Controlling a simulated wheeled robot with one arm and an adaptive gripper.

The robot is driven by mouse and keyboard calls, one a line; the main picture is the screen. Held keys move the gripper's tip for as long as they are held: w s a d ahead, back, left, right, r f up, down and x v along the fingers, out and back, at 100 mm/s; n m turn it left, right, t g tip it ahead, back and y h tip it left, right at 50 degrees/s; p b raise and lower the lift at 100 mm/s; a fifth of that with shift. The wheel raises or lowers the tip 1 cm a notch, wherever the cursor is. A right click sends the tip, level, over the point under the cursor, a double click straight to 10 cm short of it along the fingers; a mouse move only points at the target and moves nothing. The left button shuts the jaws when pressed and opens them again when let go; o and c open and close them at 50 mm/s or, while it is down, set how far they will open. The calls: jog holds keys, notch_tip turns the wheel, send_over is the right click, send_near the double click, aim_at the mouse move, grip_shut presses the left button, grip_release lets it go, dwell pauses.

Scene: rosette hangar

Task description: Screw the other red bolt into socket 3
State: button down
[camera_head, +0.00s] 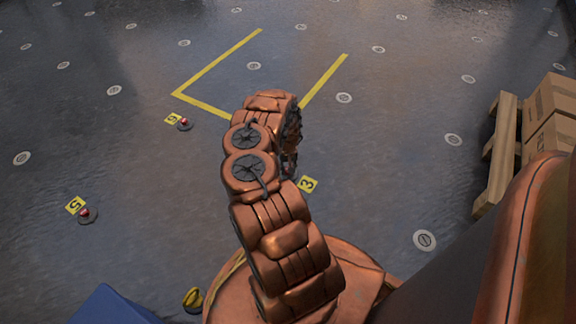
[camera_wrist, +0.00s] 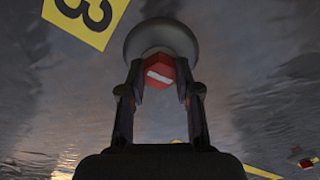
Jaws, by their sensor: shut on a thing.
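My gripper (camera_wrist: 158,85) is shut on a red bolt (camera_wrist: 160,70), whose head, with a pale bar across it, shows between the fingers in the wrist view. Behind the bolt is a round grey socket (camera_wrist: 150,35), beside the yellow marker 3 (camera_wrist: 88,18). The bolt lines up with the socket, but I cannot tell how deep it sits. In the head view, marker 3 (camera_head: 308,184) shows just right of my arm, which hides most of the gripper and socket.
Red bolts also show at marker 6 (camera_head: 173,118) and marker 5 (camera_head: 75,205). Cardboard boxes (camera_head: 550,115) on a wooden pallet (camera_head: 497,160) stand at the right. A blue object (camera_head: 115,305) is at the bottom left. The floor beyond, with yellow lines (camera_head: 215,65), is clear.

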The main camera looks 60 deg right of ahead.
jog(key=shift+m, duration=0.6)
jog(key=shift+r+m+p, duration=0.15)
jog(key=shift+m+p, duration=0.4)
jog(key=shift+m, duration=0.15)
jog(key=shift+m+p, duration=0.4)
jog(key=shift+m, duration=0.8)
jog(key=m+p, duration=0.1)
jog(key=m, duration=0.4)
jog(key=shift+f, duration=0.2)
jog(key=shift+m, duration=0.4)
